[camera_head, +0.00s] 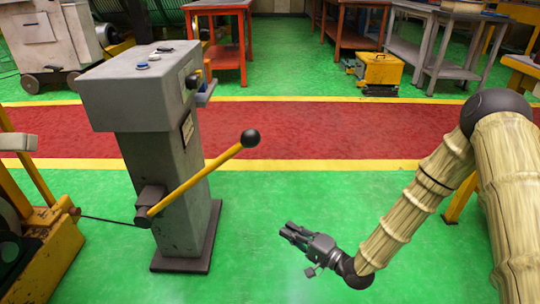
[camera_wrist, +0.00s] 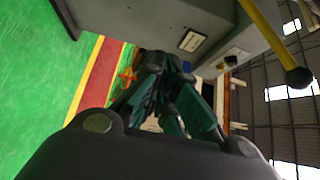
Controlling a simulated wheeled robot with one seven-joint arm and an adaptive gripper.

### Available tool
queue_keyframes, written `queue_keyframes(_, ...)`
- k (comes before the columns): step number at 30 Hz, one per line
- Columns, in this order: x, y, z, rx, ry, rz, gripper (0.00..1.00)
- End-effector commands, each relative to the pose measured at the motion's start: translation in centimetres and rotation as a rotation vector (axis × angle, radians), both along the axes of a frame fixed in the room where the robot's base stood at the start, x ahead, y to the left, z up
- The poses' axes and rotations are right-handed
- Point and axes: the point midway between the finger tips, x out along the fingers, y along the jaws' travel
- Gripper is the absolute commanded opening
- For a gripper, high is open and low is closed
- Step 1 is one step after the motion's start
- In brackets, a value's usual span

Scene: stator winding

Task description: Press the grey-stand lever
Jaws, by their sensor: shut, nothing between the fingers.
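The grey stand (camera_head: 165,150) is a control pedestal at left centre in the head view. Its lever (camera_head: 205,176) is a yellow bar with a black ball knob (camera_head: 250,138), pivoting low on the stand's side and slanting up to the right. My gripper (camera_head: 287,230) is shut and empty, right of the stand and lower than the knob, apart from both. In the wrist view my gripper's fingers (camera_wrist: 165,75) are together at the centre. The stand (camera_wrist: 180,30) lies beyond them, and the lever (camera_wrist: 262,30) with its knob (camera_wrist: 299,78) shows at upper right.
A yellow machine (camera_head: 40,240) stands left of the stand, joined to it by a dark cable (camera_head: 105,220). Green floor (camera_head: 260,270) lies open around my gripper. A red walkway (camera_head: 330,133), tables (camera_head: 355,25) and a yellow box (camera_head: 380,70) are farther back.

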Motion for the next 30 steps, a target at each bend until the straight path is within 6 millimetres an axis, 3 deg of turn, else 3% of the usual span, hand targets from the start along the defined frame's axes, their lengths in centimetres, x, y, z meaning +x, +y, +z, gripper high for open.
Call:
queue_keyframes(1,1.2,-0.3,2.9,0.105,-0.035,0.029,0.0)
queue_keyframes(3,2.1,-0.7,6.9,0.249,-0.071,0.097,0.0)
queue_keyframes(6,2.5,-1.7,11.6,0.415,-0.107,0.211,0.0)
queue_keyframes(9,2.3,-2.9,15.1,0.531,-0.128,0.321,0.0)
queue_keyframes(12,1.9,-3.8,17.2,0.6,-0.136,0.407,0.0)
queue_keyframes(18,1.5,-4.5,18.7,0.648,-0.134,0.478,0.0)
queue_keyframes(30,1.6,-4.1,18.9,0.647,-0.135,0.479,0.0)
